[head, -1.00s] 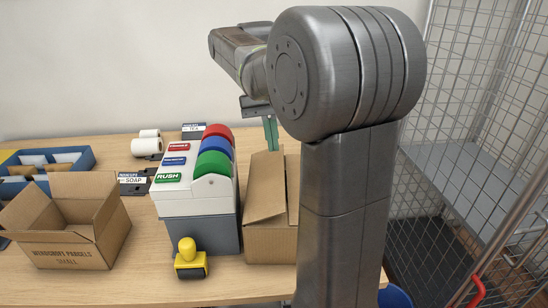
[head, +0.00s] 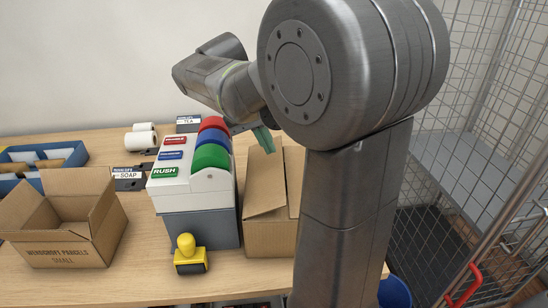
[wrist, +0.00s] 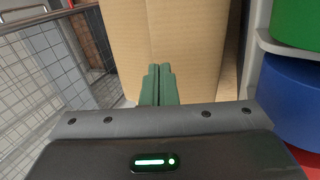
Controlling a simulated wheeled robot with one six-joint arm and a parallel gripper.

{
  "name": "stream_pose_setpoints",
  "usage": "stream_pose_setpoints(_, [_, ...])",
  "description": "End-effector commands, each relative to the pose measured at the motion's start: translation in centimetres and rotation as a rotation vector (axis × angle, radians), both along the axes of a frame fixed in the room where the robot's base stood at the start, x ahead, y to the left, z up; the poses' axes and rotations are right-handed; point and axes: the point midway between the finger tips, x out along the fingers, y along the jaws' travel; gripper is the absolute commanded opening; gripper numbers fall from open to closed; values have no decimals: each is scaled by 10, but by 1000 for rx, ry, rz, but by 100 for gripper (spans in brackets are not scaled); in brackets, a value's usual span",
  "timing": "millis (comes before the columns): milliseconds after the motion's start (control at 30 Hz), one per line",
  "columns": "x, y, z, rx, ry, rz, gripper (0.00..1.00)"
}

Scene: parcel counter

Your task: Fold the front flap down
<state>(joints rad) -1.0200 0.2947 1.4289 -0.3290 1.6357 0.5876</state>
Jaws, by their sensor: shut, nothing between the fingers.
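A brown cardboard carton (head: 268,236) stands on the counter just right of the label dispenser, partly hidden behind my arm. A flap (head: 264,190) shows on its top, with another panel beside it. Which panel is the front flap I cannot tell. My gripper (head: 266,142) has green fingers and is at the far upper edge of the carton, tilted. In the wrist view, the fingers (wrist: 158,84) are shut together and empty, before an upright brown cardboard face (wrist: 185,45) with a vertical seam. Whether they touch it is unclear.
The dispenser (head: 190,205) with red, blue and green rolls stands close left of the carton. A yellow stamp (head: 187,255) sits in front of it. An open box (head: 62,250) is at left. A wire cage (head: 470,130) stands right of the counter.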

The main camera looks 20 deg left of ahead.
Motion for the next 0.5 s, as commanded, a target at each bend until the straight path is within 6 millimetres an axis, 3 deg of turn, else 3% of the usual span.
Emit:
stream_pose_setpoints(200, [5, -12, -30, 0, 2, 0, 0])
stream_pose_setpoints(500, [7, -15, -39, 1, 2, 2, 0])
